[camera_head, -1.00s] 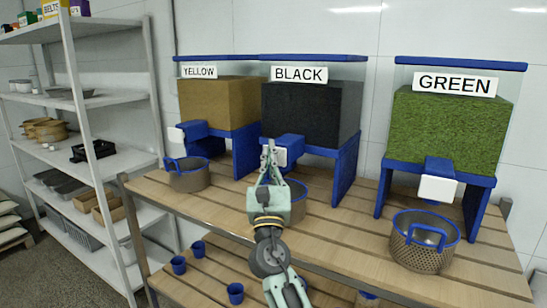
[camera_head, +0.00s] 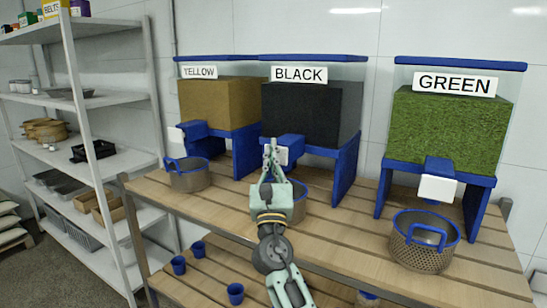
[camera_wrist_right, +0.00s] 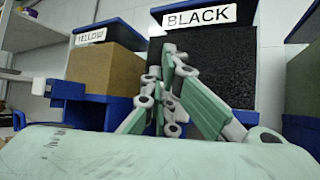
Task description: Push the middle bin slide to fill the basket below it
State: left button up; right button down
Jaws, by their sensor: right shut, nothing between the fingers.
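The middle bin (camera_head: 312,113), labelled BLACK, holds dark material and also shows in the right wrist view (camera_wrist_right: 222,66). Its blue slide (camera_head: 290,142) with a white front plate sticks out below it. My right gripper (camera_head: 270,145) is shut and empty, its fingertips pointing up in front of the slide's white plate and covering part of it. I cannot tell whether they touch. The basket (camera_head: 299,207) below the slide is largely hidden behind my right gripper, and its contents are not visible. The fingers converge in the right wrist view (camera_wrist_right: 170,50). My left gripper is not in view.
The YELLOW bin (camera_head: 219,102) with its basket (camera_head: 190,181) stands to the left. The GREEN bin (camera_head: 447,128) with its basket (camera_head: 421,256) stands to the right. All are on a slatted wooden table (camera_head: 345,236). Blue cups (camera_head: 235,292) sit on the lower shelf.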

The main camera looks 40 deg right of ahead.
jog(key=shift+w+d, duration=0.15)
jog(key=shift+d, duration=0.25)
jog(key=shift+a, duration=0.1)
dwell(0.5)
jog(key=shift+s+a, duration=0.3)
jog(key=shift+a, duration=0.3)
jog(key=shift+s+a, duration=0.25)
jog(key=shift+a, duration=0.35)
jog(key=shift+a+f, duration=0.1)
jog(key=shift+a, duration=0.05)
jog(key=a, duration=0.1)
jog(key=s+a, duration=0.1)
jog(key=a, duration=0.1)
jog(key=s+a+p, duration=0.1)
jog(key=shift+a, duration=0.2)
jog(key=shift+w, duration=0.1)
dwell(1.3)
